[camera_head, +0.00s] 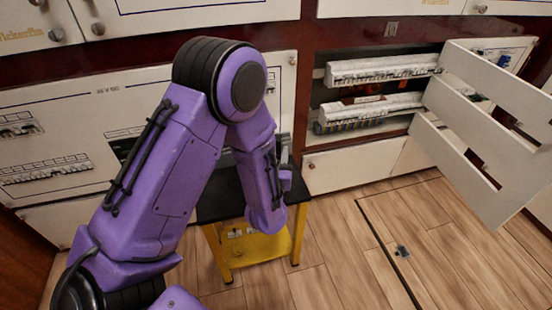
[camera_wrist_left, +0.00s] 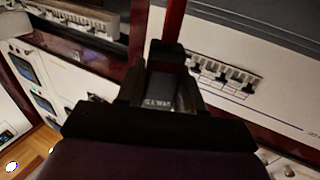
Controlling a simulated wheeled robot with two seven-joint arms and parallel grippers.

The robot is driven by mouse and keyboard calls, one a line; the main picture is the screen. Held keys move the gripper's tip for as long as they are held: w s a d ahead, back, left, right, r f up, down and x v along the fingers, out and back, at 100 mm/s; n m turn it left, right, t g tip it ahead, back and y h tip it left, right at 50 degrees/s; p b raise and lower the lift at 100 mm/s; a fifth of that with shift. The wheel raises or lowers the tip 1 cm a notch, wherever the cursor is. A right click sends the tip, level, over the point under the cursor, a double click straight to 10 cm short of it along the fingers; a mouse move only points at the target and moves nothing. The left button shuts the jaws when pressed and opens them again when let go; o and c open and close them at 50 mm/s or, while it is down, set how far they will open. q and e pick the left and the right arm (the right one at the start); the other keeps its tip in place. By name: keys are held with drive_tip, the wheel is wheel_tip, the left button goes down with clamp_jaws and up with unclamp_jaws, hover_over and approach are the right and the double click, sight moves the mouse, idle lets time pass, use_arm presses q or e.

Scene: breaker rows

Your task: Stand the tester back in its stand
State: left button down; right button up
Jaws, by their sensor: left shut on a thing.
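My left gripper (camera_wrist_left: 160,90) is shut on a dark, blocky thing, which I take to be the tester (camera_wrist_left: 167,55); a small pale label shows between the fingers in the left wrist view. In the head view my purple left arm comes down over the small black-topped table (camera_head: 220,203) with yellow legs and hides much of its top. The hand and the held thing are mostly hidden there behind the arm. I cannot make out the stand in either view. My right gripper is not in view.
An open panel door (camera_head: 483,130) with slots juts out at the right, beside an open bay with breaker rows (camera_head: 375,105). Pale closed cabinet panels (camera_head: 50,130) stand at the left. The wooden floor (camera_head: 335,250) right of the table is mostly clear.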

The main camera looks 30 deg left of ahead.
use_arm(q)
drive_tip(key=c, duration=0.9)
unclamp_jaws()
drive_tip(key=shift+s+f, duration=0.15)
drive_tip(key=shift+f, duration=0.3)
drive_tip(key=shift+o, duration=0.9)
drive_tip(key=shift+w+a+f, duration=0.1)
drive_tip(key=shift+w+a, duration=0.1)
drive_tip(key=shift+d+r, duration=0.1)
drive_tip(key=shift+r, duration=0.1)
drive_tip(key=p+v, duration=0.1)
drive_tip(key=v, duration=1.1)
drive_tip(key=shift+r, duration=0.15)
